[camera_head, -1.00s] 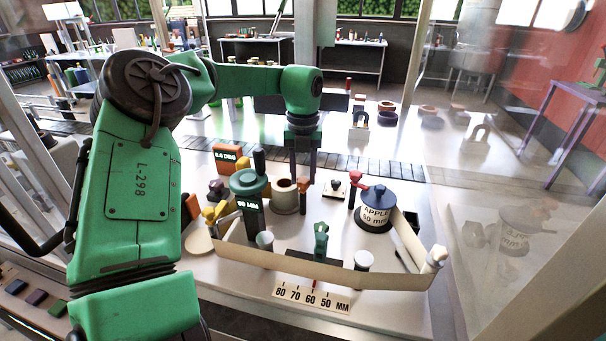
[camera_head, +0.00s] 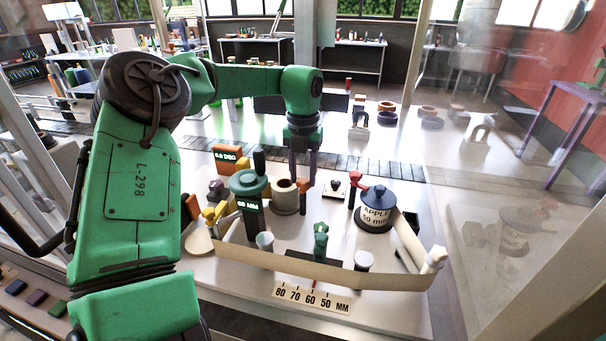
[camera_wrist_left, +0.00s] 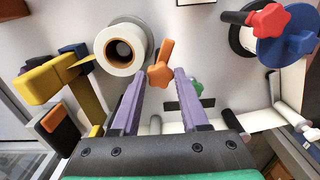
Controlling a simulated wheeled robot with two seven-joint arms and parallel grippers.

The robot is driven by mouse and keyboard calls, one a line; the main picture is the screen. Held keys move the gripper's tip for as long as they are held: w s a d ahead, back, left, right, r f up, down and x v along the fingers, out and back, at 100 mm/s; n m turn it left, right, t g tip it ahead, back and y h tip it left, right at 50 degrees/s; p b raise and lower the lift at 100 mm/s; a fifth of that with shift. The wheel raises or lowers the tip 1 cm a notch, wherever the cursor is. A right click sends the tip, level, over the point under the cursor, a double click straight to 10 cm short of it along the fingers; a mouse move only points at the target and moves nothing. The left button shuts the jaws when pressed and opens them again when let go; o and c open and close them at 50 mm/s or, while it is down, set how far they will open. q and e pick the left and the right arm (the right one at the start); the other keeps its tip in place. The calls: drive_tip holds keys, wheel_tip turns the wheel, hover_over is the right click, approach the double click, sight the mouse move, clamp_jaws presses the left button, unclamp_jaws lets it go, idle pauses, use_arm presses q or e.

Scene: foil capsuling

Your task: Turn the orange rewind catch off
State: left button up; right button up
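The orange rewind catch (camera_head: 304,186) stands just right of the white roll with a brown core (camera_head: 285,200). In the left wrist view the catch (camera_wrist_left: 160,72) has a lobed knob and a lever slanting up and to the right. My left gripper (camera_head: 303,180) points down at the catch. In the wrist view its two purple fingers (camera_wrist_left: 159,76) are spread, one on each side of the knob, with visible gaps. I cannot tell how far the fingertips are above the catch. My right gripper is not in view.
The white roll (camera_wrist_left: 112,62) is close to the left finger. A green-topped post (camera_head: 250,182) stands left of it. A red knob (camera_head: 355,177) and the blue-lidded drum (camera_head: 375,212) stand to the right. A pale strip (camera_head: 330,273) runs along the front.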

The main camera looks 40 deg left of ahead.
sight(303, 180)
use_arm(q)
drive_tip(key=shift+o, duration=1.2)
wheel_tip(303, 180, up, 15)
drive_tip(key=shift+f, duration=0.2)
